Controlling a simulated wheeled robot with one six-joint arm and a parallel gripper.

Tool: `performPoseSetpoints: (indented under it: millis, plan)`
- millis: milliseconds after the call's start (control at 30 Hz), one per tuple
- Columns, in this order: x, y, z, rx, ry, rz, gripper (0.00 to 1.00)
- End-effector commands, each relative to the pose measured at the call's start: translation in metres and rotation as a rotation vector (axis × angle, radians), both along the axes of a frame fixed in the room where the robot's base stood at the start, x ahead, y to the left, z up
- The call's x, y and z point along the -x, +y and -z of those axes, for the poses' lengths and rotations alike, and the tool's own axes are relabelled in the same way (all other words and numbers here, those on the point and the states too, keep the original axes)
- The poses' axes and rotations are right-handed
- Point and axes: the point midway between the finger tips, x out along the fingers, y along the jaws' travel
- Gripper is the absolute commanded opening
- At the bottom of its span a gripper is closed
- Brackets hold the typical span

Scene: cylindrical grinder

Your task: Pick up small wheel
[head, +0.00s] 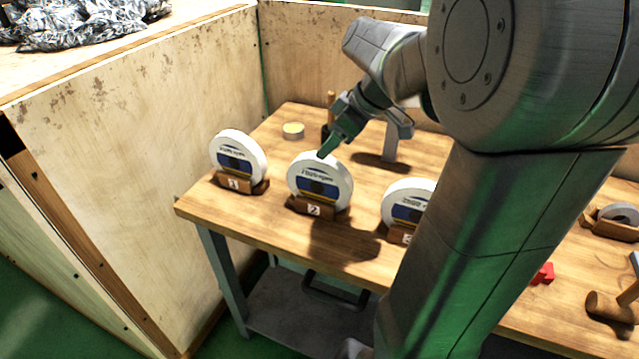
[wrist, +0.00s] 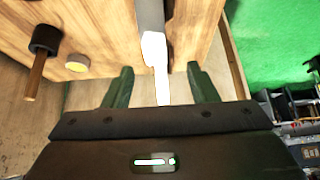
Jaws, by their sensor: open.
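White grinding wheels with blue labels stand upright in numbered wooden holders: wheel 1 (head: 238,157), wheel 2 (head: 322,182) and wheel 3 (head: 405,205), the last partly behind my arm. They look much alike in size; I cannot tell which is the small one. My gripper (head: 326,151) is at the top edge of wheel 2. In the wrist view my gripper (wrist: 161,86) is open, with a white wheel edge (wrist: 153,55) running between its two fingers. I see a gap on both sides of this edge. The lower part of the wheel is hidden.
The wooden table (head: 270,222) has high plywood walls (head: 140,125) at its left and back. Behind the wheels are a yellow-topped tin (head: 293,130) and a grey upright piece (head: 392,140). At right are another wheel in a holder (head: 620,213) and a mallet (head: 607,305).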

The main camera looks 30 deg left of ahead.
Motion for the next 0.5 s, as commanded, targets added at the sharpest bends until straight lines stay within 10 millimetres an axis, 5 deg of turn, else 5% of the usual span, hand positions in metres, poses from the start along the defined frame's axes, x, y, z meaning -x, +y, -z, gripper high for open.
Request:
performPoseSetpoints:
  millis: [500]
  plan:
    - [-0.001, 0.028, 0.053, 0.003, 0.003, -0.001, 0.53]
